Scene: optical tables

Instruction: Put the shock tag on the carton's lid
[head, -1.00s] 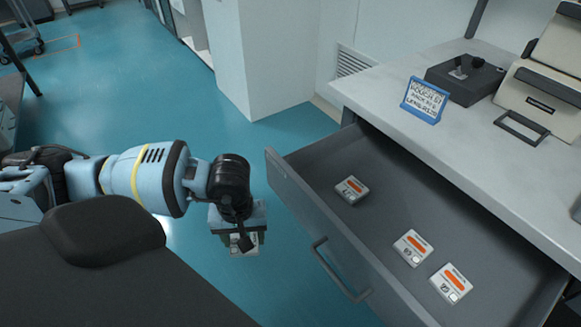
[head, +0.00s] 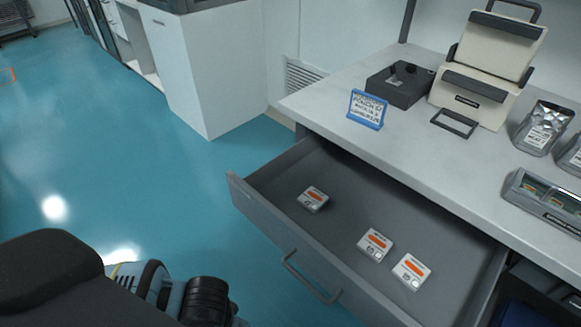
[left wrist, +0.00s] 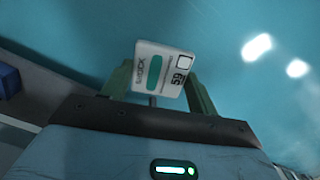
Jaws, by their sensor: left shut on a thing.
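My left gripper (left wrist: 163,92) is shut on a white shock tag (left wrist: 161,62) in the left wrist view. The tag has a teal-green bar, dark print that reads like "59", and a small square box. It stands tilted between the two green fingers, above blue floor. In the head view only part of my left arm shows at the bottom edge; the gripper and held tag are out of that picture. Three tags with orange bars lie in the open drawer: one left (head: 313,199), one middle (head: 375,245), one right (head: 411,271). I see no carton. My right gripper is not in view.
The grey drawer (head: 270,222) juts out from under the bench top (head: 330,88). On the bench are a blue-framed sign (head: 367,109), a dark box with a knob (head: 400,83), a cream machine (head: 475,95), silver pouches (head: 543,128) and a grey case (head: 545,198).

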